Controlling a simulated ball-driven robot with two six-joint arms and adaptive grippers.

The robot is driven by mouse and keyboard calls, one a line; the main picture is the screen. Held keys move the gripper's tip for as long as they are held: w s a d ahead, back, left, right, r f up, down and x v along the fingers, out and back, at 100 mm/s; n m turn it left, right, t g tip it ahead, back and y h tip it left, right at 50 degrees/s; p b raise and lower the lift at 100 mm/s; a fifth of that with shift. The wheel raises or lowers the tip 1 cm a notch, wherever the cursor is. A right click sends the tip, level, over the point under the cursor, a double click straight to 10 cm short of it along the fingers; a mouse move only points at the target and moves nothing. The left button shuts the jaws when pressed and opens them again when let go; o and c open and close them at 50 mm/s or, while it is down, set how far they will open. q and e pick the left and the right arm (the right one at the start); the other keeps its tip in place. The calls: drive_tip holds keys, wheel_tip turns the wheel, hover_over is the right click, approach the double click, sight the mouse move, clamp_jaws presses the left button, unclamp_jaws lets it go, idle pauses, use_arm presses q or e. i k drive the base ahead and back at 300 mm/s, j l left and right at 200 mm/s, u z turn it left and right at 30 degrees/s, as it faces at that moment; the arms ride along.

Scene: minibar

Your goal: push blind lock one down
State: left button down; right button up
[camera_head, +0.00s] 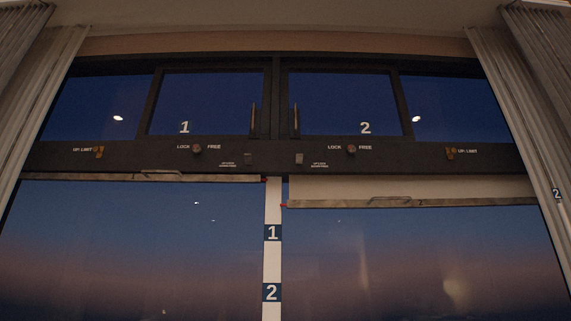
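A dark crossbar (130,160) runs across the window. Under the white number 1 (184,127), a round reddish lock knob (196,149) sits between the words LOCK and FREE; its setting is too small to tell. A similar knob (351,149) sits under the number 2. Blind one's bottom bar (140,178), with a handle, is close under the crossbar on the left. Blind two's bottom bar (410,202) hangs a little lower on the right, with some pale fabric showing. Neither of my grippers is in view.
A white centre strip (272,270) bears labels 1 and 2. Small switches (248,159) and orange-brown parts marked UP LIMIT (98,152) sit on the crossbar. Grey curtains (45,90) hang at both sides. Upper window panes appear closed.

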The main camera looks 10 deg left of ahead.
sight(144, 177)
drive_tip(key=i+l+z, duration=0.1)
drive_tip(key=i, duration=0.4)
drive_tip(key=i+l+z, duration=0.15)
drive_tip(key=i, duration=0.35)
drive_tip(key=l, duration=0.1)
